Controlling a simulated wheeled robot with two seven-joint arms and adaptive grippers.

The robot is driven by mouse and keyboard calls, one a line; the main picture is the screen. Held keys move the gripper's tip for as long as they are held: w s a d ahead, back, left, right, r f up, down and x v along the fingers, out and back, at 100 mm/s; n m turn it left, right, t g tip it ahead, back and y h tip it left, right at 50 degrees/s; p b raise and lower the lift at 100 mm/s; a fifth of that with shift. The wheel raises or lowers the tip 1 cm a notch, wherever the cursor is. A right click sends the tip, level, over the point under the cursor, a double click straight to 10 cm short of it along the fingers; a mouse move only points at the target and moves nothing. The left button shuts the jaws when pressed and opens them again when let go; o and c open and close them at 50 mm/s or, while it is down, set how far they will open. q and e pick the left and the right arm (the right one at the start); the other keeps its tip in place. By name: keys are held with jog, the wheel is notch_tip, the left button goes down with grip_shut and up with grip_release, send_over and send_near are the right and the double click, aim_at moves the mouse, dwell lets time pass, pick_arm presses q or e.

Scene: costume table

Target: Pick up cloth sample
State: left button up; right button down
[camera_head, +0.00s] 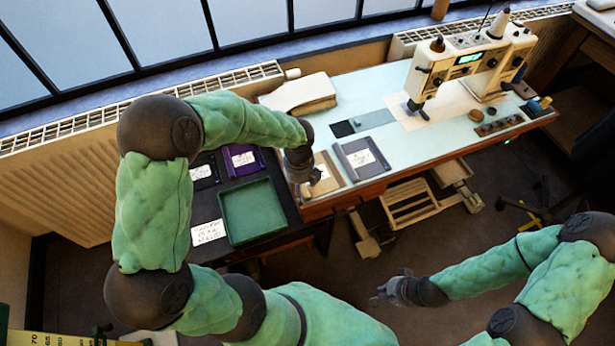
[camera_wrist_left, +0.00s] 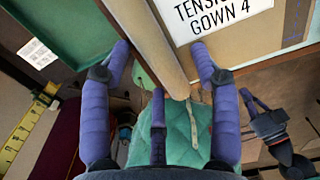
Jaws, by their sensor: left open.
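My left gripper (camera_head: 312,180) is over the near left end of the sewing table, at a tan tray or board (camera_head: 328,172) with a white label. In the left wrist view this tan piece (camera_wrist_left: 262,52) has a label reading "TENSI… GOWN 4". The left fingers (camera_wrist_left: 160,45) are spread apart, with a tan edge bar running between them; contact is unclear. I cannot tell for sure which piece is the cloth sample. A dark square (camera_head: 342,128) and a teal strip (camera_head: 378,119) lie flat on the table. My right gripper (camera_head: 388,288) is open and empty above the floor.
A grey labelled tray (camera_head: 362,158) lies right of the tan one. A green tray (camera_head: 252,210), a purple labelled piece (camera_head: 243,160) and a black labelled piece (camera_head: 203,176) are on the dark left table. A sewing machine (camera_head: 470,65) stands at the back right.

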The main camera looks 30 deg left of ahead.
pick_arm(q)
grip_shut()
jog(key=shift+r, duration=0.15)
